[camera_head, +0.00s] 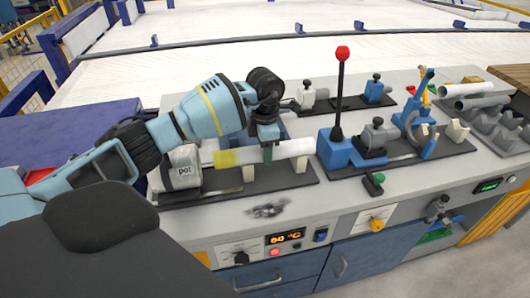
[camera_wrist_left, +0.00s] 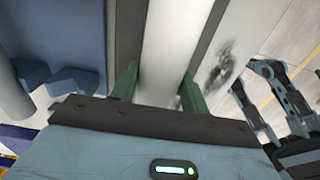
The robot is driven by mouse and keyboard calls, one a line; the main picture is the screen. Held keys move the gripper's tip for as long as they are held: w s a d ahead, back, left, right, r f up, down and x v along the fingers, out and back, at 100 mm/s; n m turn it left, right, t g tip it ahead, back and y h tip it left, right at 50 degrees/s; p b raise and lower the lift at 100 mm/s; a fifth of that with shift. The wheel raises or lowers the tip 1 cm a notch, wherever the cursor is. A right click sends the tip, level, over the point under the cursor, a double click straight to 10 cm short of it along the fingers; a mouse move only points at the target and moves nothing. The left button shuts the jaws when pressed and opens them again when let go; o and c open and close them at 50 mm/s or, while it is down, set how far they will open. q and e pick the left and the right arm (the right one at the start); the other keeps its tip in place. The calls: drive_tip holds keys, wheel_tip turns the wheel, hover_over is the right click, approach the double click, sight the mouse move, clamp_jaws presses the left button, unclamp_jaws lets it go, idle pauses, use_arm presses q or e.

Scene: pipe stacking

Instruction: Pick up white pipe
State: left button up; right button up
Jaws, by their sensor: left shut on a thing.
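In the left wrist view the white pipe (camera_wrist_left: 175,50) runs between the two green fingers of the left gripper (camera_wrist_left: 160,88). A white support block (camera_head: 248,173) stands near the pipe's left part and another (camera_head: 300,163) near its right end. I cannot tell whether the pipe touches them. My right gripper is not in view.
A red-knobbed lever (camera_head: 339,90) on a blue block (camera_head: 337,148) rises just right of the pipe. A blue clamp (camera_head: 414,118) stands farther right. Grey pipes (camera_head: 476,95) lie in a rack at the far right.

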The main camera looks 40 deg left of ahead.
use_arm(q)
drive_tip(key=shift+r, duration=0.15)
drive_tip(key=shift+r, duration=0.6)
drive_tip(key=shift+s+d+r, duration=0.1)
drive_tip(key=shift+d+r, duration=0.1)
drive_tip(key=shift+r, duration=0.9)
drive_tip(key=s+d+r, duration=0.1)
drive_tip(key=s+d, duration=0.8)
drive_tip(key=d, duration=0.3)
drive_tip(key=shift+d+r+b, duration=0.15)
drive_tip(key=shift+d+b, duration=0.15)
drive_tip(key=shift+d, duration=0.1)
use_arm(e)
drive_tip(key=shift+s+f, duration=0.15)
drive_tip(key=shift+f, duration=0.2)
use_arm(q)
drive_tip(key=shift+w+a, duration=0.1)
